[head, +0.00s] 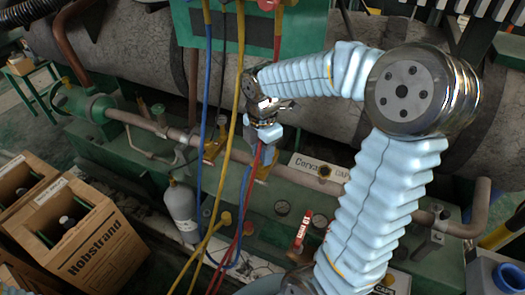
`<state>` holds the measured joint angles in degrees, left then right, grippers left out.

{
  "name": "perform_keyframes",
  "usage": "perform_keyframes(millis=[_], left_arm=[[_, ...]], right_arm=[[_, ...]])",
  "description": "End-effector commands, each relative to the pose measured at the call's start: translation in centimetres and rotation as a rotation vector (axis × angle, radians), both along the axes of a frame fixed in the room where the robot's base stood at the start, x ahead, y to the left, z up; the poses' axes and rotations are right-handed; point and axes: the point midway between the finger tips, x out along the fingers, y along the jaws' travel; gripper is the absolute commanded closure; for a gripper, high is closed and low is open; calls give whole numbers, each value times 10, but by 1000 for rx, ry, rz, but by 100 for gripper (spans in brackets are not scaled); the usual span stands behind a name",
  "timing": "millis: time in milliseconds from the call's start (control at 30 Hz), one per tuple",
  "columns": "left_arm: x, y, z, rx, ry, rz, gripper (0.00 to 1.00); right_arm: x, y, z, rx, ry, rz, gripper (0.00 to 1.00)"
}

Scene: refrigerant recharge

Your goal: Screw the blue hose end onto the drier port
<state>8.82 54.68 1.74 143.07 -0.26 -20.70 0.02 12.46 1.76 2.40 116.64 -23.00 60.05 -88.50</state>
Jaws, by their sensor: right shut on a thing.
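My right gripper (264,132) hangs in the middle of the view at the end of the pale blue sleeved arm, pointing down. It is shut on the upper end of the blue hose, which runs down from it. The blue hose (207,75) drops from the top and loops low, its lower part rising to the gripper. The jaws largely hide the hose end. Brass fittings stand on the green frame, one (212,150) left of the gripper and another just below it, partly hidden. I cannot tell which is the drier port. My left gripper is not in view.
A yellow hose (233,125) and a red hose (277,40) hang close to the gripper. A grey cylinder (181,207) stands at lower left, near cardboard boxes (92,245). A large grey insulated vessel (145,62) lies behind. A white label plate (318,168) is right of the gripper.

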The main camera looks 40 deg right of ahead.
Motion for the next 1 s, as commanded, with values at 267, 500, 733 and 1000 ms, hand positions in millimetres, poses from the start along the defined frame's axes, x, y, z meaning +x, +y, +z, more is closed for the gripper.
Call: perform_keyframes(millis=[267, 500, 733, 1000], left_arm=[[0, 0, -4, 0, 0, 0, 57], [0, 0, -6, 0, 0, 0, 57], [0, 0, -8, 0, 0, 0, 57], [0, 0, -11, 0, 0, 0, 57]], right_arm=[[0, 0, -5, 0, 0, 0, 98], [0, 0, -9, 0, 0, 0, 98], [0, 0, -12, 0, 0, 0, 98], [0, 0, -16, 0, 0, 0, 98]])
